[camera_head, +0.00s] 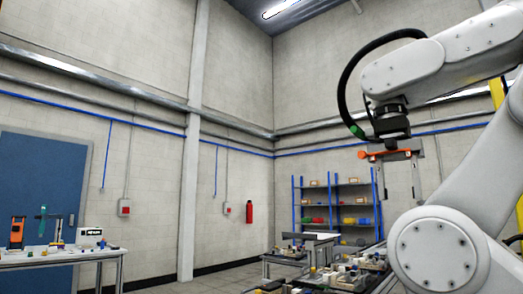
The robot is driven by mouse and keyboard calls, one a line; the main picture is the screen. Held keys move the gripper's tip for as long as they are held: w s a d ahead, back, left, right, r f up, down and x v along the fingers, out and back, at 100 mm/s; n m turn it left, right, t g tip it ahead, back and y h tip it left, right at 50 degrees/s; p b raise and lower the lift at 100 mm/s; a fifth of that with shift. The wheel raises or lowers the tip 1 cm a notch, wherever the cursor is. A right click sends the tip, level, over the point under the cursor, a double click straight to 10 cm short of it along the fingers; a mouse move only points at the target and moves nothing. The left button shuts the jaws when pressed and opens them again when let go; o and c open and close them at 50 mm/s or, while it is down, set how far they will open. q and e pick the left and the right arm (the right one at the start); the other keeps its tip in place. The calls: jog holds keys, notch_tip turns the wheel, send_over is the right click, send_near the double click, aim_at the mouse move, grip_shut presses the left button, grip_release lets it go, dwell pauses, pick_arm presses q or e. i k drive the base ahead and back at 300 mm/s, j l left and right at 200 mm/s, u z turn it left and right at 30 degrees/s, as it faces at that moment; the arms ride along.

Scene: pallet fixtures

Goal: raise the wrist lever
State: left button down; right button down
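A white arm with a black cable (352,85) comes in from the right. Its black wrist (391,122) points down. Below the wrist is a tool with an orange crossbar (390,154) and two grey prongs hanging down, spaced apart with nothing between them. A red-orange end sticks out at the left of the crossbar. It may be the lever, but I cannot tell its position at this size. The arm looks like a machine standing here, with a big round joint (438,252) low in front. Neither of my grippers shows in the view.
A white bench (60,257) with several small fixtures stands at the left before a blue door (40,190). Low tables with parts and a blue shelf rack (295,205) stand at the back. A red extinguisher (249,212) hangs on the wall. Floor shows in the middle.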

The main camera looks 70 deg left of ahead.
aim_at(356, 132)
jog(key=u, duration=1.25)
